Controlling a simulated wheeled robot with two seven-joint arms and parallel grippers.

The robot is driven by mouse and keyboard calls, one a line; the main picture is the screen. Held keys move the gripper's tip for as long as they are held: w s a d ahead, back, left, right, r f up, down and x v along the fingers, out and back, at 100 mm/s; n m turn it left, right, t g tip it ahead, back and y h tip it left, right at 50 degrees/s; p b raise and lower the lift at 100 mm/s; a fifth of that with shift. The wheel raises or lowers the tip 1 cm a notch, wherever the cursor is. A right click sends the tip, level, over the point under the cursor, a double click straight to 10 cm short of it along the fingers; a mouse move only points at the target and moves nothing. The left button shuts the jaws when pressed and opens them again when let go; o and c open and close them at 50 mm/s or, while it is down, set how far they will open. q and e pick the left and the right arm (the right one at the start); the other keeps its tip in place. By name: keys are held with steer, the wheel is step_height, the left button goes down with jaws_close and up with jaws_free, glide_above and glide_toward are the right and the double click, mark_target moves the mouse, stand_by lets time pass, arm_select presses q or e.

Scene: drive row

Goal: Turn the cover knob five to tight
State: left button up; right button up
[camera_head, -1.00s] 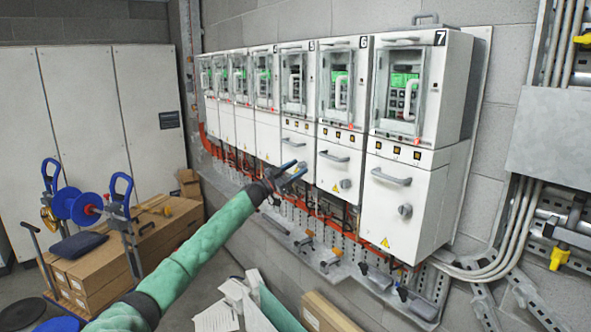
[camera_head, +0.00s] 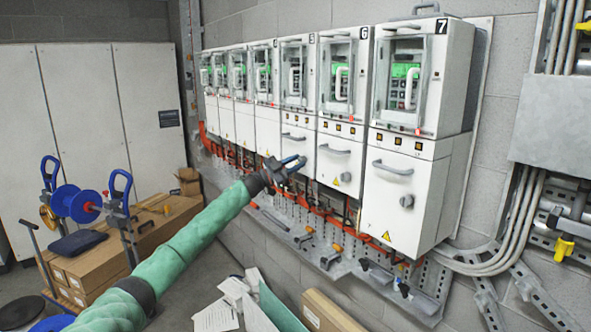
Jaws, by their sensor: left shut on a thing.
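Drive cabinet five (camera_head: 298,72) stands in the wall row, to the left of the one marked 6, with its lower cover (camera_head: 299,138) below. My left gripper (camera_head: 297,163) is at the lower part of that cover, with its arm coming from the lower left. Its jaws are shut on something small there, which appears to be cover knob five. The gripper hides the knob, so I cannot see how it is turned. My right gripper is not in view.
Cabinets six (camera_head: 343,75) and seven (camera_head: 417,80) stand to the right; seven's cover has a grey knob (camera_head: 407,201). A metal ledge (camera_head: 335,268) with tools runs below the row. Cartons (camera_head: 100,265), a blue reel (camera_head: 82,204) and papers (camera_head: 215,318) occupy the floor side.

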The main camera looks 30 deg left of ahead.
arm_select(q)
steer(key=m+g+b, duration=0.1)
steer(key=m, duration=0.1)
steer(key=shift+a+m+h, duration=0.15)
steer(key=shift+m+h, duration=0.15)
steer(key=m+g+b, duration=0.2)
steer(key=m, duration=0.3)
steer(key=shift+r+m, duration=0.15)
steer(key=shift+m, duration=0.15)
steer(key=m+g+b, duration=0.1)
steer(key=m, duration=0.2)
steer(key=shift+w+r+m+g, duration=0.1)
steer(key=shift+m+g, duration=0.2)
steer(key=shift+m, duration=0.1)
steer(key=shift+r+m+g+y+b, duration=0.1)
steer(key=shift+m+g+y+b, duration=0.25)
steer(key=shift+m, duration=0.75)
steer(key=shift+r+m+g+y+b, duration=0.1)
steer(key=shift+m+g+y+b, duration=0.25)
steer(key=shift+m, duration=0.75)
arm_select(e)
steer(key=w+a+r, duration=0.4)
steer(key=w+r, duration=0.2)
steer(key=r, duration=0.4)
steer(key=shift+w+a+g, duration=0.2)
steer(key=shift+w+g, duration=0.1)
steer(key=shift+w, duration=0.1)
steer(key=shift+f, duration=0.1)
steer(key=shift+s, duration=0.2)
